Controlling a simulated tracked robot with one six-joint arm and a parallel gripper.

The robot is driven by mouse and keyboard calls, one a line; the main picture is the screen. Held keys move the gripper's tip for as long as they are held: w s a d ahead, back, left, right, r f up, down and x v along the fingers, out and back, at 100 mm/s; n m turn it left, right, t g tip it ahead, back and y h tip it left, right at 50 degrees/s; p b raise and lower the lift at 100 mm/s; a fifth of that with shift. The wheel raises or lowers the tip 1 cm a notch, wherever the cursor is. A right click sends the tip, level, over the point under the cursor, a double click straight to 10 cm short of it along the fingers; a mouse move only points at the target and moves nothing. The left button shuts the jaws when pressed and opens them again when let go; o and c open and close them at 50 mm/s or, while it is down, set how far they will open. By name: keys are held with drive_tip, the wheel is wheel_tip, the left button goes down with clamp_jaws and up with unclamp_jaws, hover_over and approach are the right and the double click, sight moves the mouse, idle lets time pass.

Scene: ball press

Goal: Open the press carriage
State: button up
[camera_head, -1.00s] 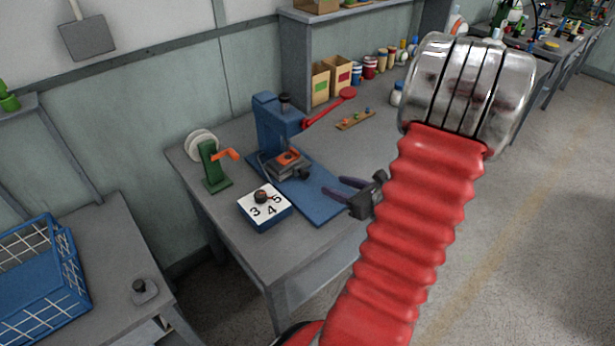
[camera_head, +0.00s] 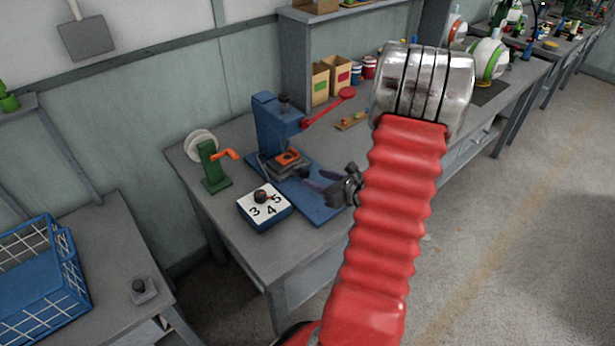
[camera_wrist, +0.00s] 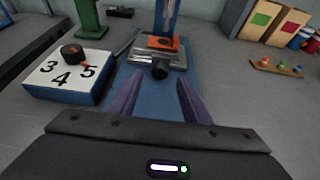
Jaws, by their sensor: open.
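The blue press (camera_head: 270,125) stands on its blue base plate (camera_head: 322,212) on the grey bench, with a red lever (camera_head: 325,108) reaching right. Its carriage (camera_head: 286,163), a metal block with an orange insert, sits under the press column. In the wrist view the carriage (camera_wrist: 158,53) lies straight ahead, with a dark round knob (camera_wrist: 160,69) on its near side. My gripper (camera_head: 312,180) is open and empty, low over the base plate. In the wrist view its two purple fingers (camera_wrist: 156,88) point at the knob, which lies just beyond the tips, apparently apart from them.
A blue box with a white numbered top and dial (camera_head: 264,205) stands left of the base plate. A green stand with orange crank (camera_head: 213,165) is behind it. Cardboard boxes (camera_head: 330,80) and a small peg strip (camera_head: 352,120) are at the back right.

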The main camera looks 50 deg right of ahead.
sight(306, 175)
drive_tip(key=x, duration=0.5)
drive_tip(key=shift+c, duration=0.4)
clamp_jaws()
